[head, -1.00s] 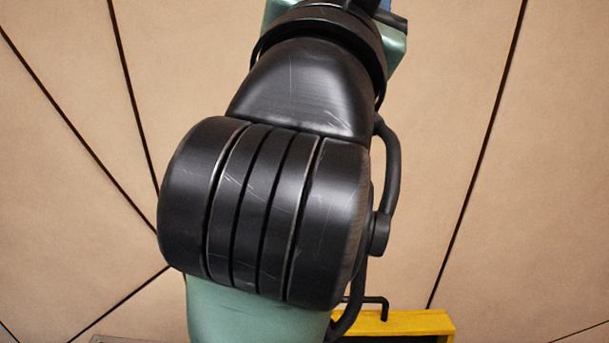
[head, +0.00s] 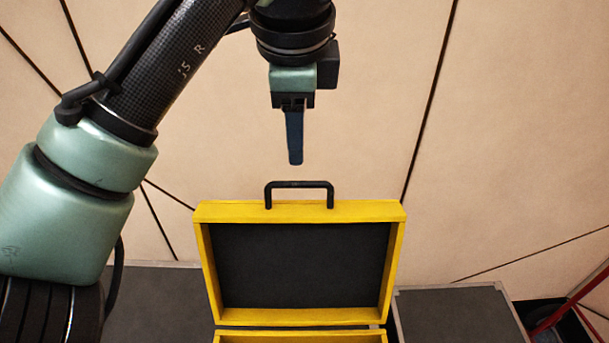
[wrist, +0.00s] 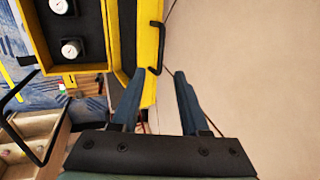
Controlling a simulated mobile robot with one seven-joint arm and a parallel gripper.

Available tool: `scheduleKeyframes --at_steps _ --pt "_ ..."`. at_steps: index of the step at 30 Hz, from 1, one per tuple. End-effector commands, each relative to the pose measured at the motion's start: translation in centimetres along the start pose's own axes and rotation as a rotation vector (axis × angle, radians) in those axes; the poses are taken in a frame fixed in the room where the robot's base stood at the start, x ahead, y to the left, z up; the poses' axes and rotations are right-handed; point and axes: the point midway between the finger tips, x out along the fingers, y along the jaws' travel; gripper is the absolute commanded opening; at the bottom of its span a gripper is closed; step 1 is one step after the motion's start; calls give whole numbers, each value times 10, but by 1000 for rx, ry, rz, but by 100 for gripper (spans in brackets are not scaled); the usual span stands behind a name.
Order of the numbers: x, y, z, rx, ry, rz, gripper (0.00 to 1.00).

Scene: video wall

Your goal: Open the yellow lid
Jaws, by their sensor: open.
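The yellow lid (head: 300,212) stands raised in the head view, its dark inner side facing me and a black handle (head: 300,185) on its top edge. Below it the yellow case body (head: 300,337) shows only as a strip at the bottom edge. My gripper (head: 295,160) hangs above the handle, apart from it. In the wrist view the two blue fingers (wrist: 160,95) are spread with nothing between them. The lid's yellow edge (wrist: 150,55) and the handle (wrist: 157,45) lie just beyond the left finger. Two white round gauges (wrist: 70,48) sit in the case.
Dark grey surfaces (head: 455,315) flank the case on both sides. A red frame (head: 575,305) stands at the far right. A beige panelled wall (head: 500,150) is behind. In the wrist view, an open wooden box (wrist: 35,130) is at lower left.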

Motion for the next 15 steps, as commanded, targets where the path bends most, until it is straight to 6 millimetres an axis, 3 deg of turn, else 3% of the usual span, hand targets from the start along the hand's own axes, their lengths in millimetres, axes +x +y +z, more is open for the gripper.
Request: scheduleKeyframes --at_steps 6,15 --pt "48 1 -1 -1 4 2 45" --pt "93 -1 -1 -1 3 -2 45"
